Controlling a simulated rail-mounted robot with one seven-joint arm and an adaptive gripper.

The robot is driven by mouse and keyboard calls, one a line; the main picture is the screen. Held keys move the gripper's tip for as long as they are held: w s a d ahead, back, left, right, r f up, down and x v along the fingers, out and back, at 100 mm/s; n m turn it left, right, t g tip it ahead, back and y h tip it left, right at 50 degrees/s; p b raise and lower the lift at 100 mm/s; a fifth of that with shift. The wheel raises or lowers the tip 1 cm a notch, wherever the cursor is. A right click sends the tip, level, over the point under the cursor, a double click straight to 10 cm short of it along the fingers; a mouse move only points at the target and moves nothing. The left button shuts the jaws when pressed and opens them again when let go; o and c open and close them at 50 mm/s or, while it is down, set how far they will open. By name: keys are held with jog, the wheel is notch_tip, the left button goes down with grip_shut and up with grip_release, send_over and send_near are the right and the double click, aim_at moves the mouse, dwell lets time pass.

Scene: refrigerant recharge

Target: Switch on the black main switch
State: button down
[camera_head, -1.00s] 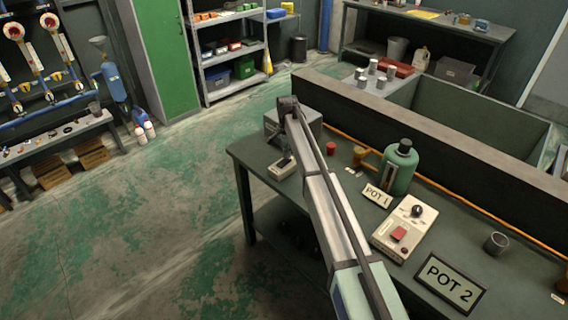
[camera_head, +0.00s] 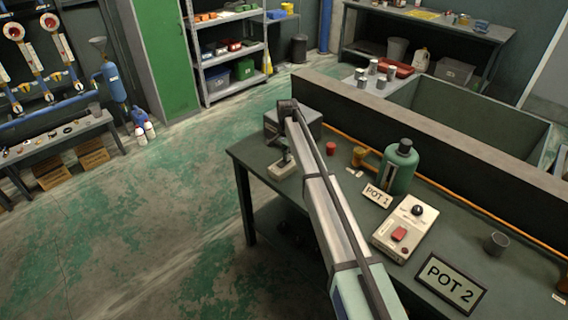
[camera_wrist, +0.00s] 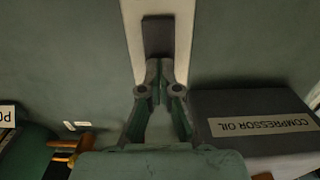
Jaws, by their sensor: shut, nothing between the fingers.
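The black main switch (camera_wrist: 158,37) is a dark rectangular block on a cream plate (camera_wrist: 186,42), at the top middle of the wrist view. My gripper (camera_wrist: 160,66) is shut and empty, its fingertips together just below the switch's near edge in that view. I cannot tell whether they touch it. In the head view the small cream plate (camera_head: 275,172) lies near the table's left end, under my arm's end. My arm and gripper partly cover the switch there, and its position is too small to read.
A grey compressor oil box (camera_wrist: 250,105) stands right beside the plate in the wrist view. A low wall runs behind.

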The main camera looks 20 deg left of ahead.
jog(key=shift+f, duration=0.15)
jog(key=shift+r+p, duration=1.25)
jog(key=shift+r, duration=2.3)
